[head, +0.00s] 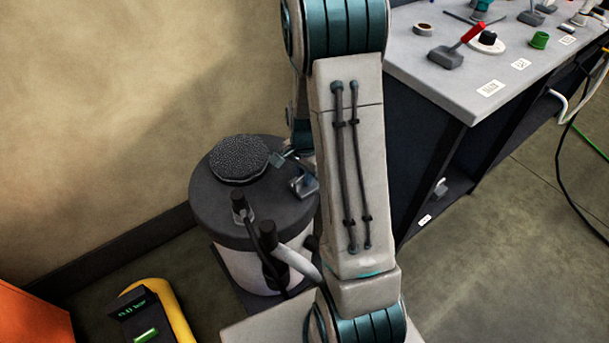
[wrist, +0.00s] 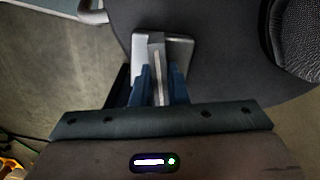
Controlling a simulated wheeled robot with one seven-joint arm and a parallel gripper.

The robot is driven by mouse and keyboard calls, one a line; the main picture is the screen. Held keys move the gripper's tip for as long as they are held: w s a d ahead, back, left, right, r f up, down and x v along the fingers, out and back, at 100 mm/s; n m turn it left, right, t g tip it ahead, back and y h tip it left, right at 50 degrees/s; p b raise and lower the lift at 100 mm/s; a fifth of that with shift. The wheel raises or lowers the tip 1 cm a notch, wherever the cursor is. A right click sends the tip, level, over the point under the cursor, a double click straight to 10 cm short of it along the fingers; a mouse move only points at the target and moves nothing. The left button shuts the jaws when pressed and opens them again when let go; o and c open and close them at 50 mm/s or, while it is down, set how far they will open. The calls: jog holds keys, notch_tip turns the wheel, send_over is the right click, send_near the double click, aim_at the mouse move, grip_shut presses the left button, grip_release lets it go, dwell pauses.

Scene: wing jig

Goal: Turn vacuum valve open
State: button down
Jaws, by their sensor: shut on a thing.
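The vacuum valve, a grey metal piece with an upright lever (wrist: 157,48) on a pale plate, sits on the dark lid of the drum near its edge. My gripper (wrist: 158,82) has its two blue fingers closed on either side of the lever in the wrist view. In the head view the valve (head: 301,186) shows as a small grey piece beside my arm. My arm hides most of the gripper there. The drum (head: 258,268) is pale with a dark lid (head: 215,205), which bears a black textured disc (head: 238,157).
A black fitting and white hose (head: 296,262) are at the drum's front. A yellow device (head: 175,310) with a small display stands on the floor at lower left. A workbench (head: 440,85) with tools is at right. The wall is close behind the drum.

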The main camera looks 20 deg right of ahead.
jog(key=n+b, duration=0.1)
jog(key=n, duration=0.3)
jog(key=shift+n, duration=0.3)
jog(key=n, duration=0.3)
jog(key=shift+n, duration=0.4)
jog(key=n, duration=0.3)
jog(key=shift+n, duration=2)
jog(key=c, duration=1.4)
grip_release()
jog(key=shift+c, duration=0.2)
